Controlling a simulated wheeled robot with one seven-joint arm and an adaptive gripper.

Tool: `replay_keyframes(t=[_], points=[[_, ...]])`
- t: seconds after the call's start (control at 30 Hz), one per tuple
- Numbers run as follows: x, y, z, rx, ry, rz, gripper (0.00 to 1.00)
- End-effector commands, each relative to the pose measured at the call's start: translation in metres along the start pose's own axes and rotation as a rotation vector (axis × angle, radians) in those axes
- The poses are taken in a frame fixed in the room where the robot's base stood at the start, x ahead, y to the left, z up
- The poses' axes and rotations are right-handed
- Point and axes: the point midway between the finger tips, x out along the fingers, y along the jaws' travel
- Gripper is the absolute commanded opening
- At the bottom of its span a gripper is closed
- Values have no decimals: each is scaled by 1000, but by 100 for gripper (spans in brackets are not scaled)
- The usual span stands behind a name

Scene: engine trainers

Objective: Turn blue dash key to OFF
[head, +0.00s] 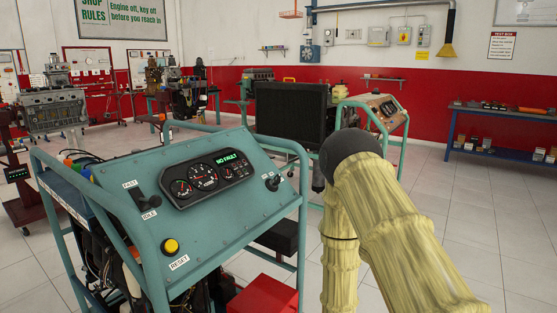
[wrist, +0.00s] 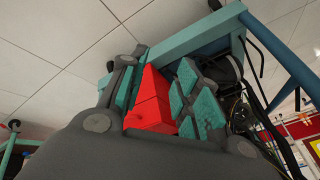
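The blue-green dash panel (head: 215,215) tilts up on a tubular frame in the head view. Its key (head: 272,182) is a small dark knob near the right edge of the panel, with a pale mark beside it. Its setting is too small to read. The display (head: 228,159) above the gauges shows "NO FAULT". My gripper (wrist: 155,72) shows in the wrist view with its teal-padded fingers apart and nothing gripped. In the head view my arm is right of the panel, and the gripper itself is out of sight. The key is not seen in the wrist view.
A FAST/IDLE lever (head: 136,196) and a yellow reset button (head: 170,246) are on the panel. A red box (head: 262,298) is low beside the frame; it also shows beyond my fingers (wrist: 150,103). A dark radiator (head: 290,118) and an orange-panelled trainer (head: 382,112) stand behind.

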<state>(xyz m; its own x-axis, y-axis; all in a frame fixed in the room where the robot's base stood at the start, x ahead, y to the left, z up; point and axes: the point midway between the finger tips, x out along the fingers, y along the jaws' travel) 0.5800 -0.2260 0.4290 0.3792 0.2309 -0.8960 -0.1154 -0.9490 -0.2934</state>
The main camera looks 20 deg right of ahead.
Motion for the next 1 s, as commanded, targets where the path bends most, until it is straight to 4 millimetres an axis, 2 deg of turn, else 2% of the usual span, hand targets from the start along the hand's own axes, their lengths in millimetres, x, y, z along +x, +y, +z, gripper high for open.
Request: replay_keyframes(t=[0.03, 0.27, 0.4, 0.57, 0.8, 1.0], points=[[-24, -10, -29, 1, 24, -15, 32], [-86, -38, -126, 10, 105, -80, 32], [-128, -54, -184, 12, 151, -116, 32], [-182, -70, -250, 11, 202, -151, 32], [-272, -92, -345, 5, 275, -194, 32], [-345, -107, -415, -2, 329, -218, 32]])
